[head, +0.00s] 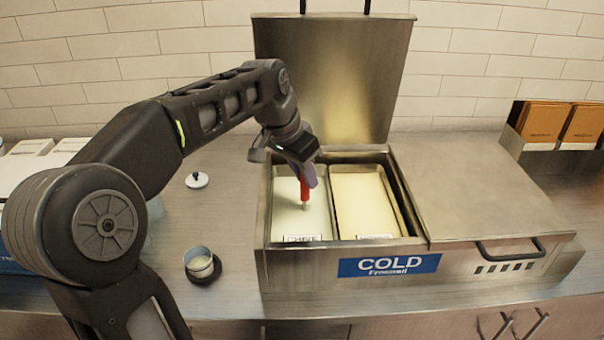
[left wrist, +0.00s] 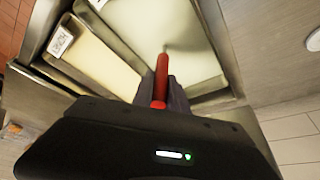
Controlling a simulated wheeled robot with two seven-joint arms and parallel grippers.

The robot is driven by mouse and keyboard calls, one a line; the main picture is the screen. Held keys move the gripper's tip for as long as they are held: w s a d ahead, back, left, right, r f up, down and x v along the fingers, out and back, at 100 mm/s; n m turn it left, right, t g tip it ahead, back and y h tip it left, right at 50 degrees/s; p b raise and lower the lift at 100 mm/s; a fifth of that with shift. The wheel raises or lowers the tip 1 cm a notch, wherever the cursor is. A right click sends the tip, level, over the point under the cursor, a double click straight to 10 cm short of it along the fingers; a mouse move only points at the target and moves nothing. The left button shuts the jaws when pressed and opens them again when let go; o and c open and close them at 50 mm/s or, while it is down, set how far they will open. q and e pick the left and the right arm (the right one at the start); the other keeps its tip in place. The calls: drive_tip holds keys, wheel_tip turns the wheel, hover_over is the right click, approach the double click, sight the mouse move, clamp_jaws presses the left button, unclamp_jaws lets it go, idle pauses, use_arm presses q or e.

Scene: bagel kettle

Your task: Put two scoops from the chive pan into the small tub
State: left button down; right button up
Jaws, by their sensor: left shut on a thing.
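The chive pan (head: 288,222), labelled CHIVE, is the left pan in the open cold well and holds a pale spread. It also shows in the left wrist view (left wrist: 190,70). My left gripper (head: 306,172) is over this pan, shut on a red-handled scoop (head: 304,190). The scoop stands nearly upright with its lower end at the spread; its tip is hidden. The red handle shows between the fingers in the left wrist view (left wrist: 160,85). The small tub (head: 199,262) sits on a dark round base left of the well, with pale contents inside. My right gripper is not in view.
A second pan (head: 364,205) of yellowish spread sits right of the chive pan. The raised steel lid (head: 330,75) stands behind. A small white lid (head: 197,180) lies on the counter. A closed lid with a handle (head: 512,248) is at right, brown packets (head: 543,120) behind.

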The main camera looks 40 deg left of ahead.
use_arm(q)
drive_tip(key=shift+s, duration=0.1)
idle(0.4)
drive_tip(key=shift+s+a+b, duration=0.4)
drive_tip(key=shift+s, duration=0.5)
drive_tip(key=shift+s+a+b, duration=0.35)
drive_tip(key=shift+s, duration=0.5)
wheel_tip(320, 180, up, 13)
drive_tip(key=w+p, duration=0.2)
drive_tip(key=p, duration=0.9)
drive_tip(key=shift+w+d+p, duration=0.2)
drive_tip(key=shift+d+p, duration=0.15)
drive_tip(key=shift+d, duration=0.1)
